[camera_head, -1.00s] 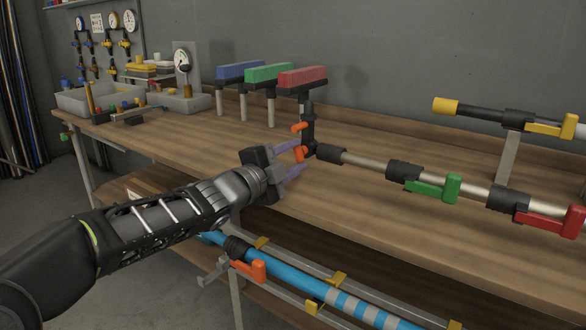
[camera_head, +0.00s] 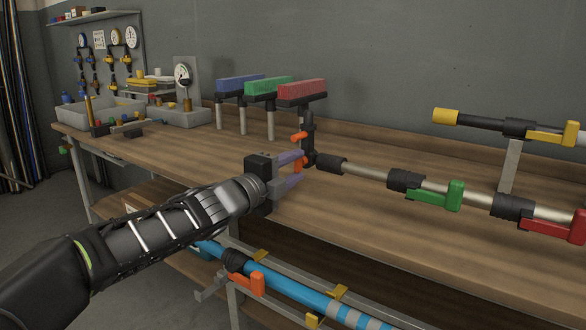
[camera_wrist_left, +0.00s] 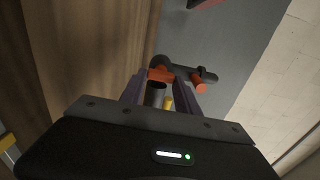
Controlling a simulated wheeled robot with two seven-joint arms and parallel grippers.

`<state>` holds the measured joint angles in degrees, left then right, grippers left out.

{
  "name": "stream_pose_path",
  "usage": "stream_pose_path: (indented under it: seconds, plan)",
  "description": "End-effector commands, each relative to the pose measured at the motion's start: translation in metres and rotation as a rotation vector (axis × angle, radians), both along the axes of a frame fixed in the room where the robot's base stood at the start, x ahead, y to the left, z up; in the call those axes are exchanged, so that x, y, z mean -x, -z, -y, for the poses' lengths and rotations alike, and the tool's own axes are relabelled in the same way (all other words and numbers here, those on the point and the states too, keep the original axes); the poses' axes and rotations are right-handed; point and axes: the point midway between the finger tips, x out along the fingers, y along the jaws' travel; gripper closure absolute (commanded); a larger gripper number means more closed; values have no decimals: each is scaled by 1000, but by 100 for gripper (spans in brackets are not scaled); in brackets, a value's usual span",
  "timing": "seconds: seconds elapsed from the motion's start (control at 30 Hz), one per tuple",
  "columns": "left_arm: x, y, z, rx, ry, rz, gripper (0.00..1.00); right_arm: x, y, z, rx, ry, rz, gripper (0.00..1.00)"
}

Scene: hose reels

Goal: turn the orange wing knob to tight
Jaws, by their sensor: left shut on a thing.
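The orange wing knob (camera_head: 297,162) sits on the black angle joint (camera_head: 309,140) at the end of a pole, below the red brush head (camera_head: 301,92). My left gripper (camera_head: 293,169) has its purple fingers around the knob and is shut on it. In the left wrist view the knob (camera_wrist_left: 160,74) shows between the fingertips, and a second orange part (camera_wrist_left: 200,88) of the joint shows to its right. The fingers partly hide the knob. My right gripper is not in view.
The pole (camera_head: 368,175) runs right from the joint, with a green lever (camera_head: 440,196) and a red lever (camera_head: 552,227). Blue and green brushes (camera_head: 266,87) stand behind. A blue pole (camera_head: 300,292) lies below the bench front.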

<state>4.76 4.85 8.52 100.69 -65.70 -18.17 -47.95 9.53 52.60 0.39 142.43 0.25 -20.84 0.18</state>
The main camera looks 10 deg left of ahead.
Motion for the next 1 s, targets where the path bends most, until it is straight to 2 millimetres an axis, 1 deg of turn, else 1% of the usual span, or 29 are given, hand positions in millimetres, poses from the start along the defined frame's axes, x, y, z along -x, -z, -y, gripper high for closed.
stream_pose_path:
  seconds: [0.03, 0.07, 0.3, 0.57, 0.67, 0.77, 1.0]
  plan:
    - [0, 1, 0, -3, 0, -1, 100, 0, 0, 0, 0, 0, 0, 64]
    - [0, 1, 0, -3, 0, -1, 60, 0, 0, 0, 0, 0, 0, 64]
    - [0, 1, 0, -1, 0, -1, 40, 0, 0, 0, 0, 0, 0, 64]
    - [0, 0, 0, 0, 0, 0, 40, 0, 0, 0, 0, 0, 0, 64]
    - [4, -1, -2, -1, -1, 0, 40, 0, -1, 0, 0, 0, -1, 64]
    - [14, -1, -6, -2, -2, 1, 40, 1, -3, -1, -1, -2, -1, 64]
    - [50, -2, -21, -1, -2, 0, 40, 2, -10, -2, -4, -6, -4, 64]
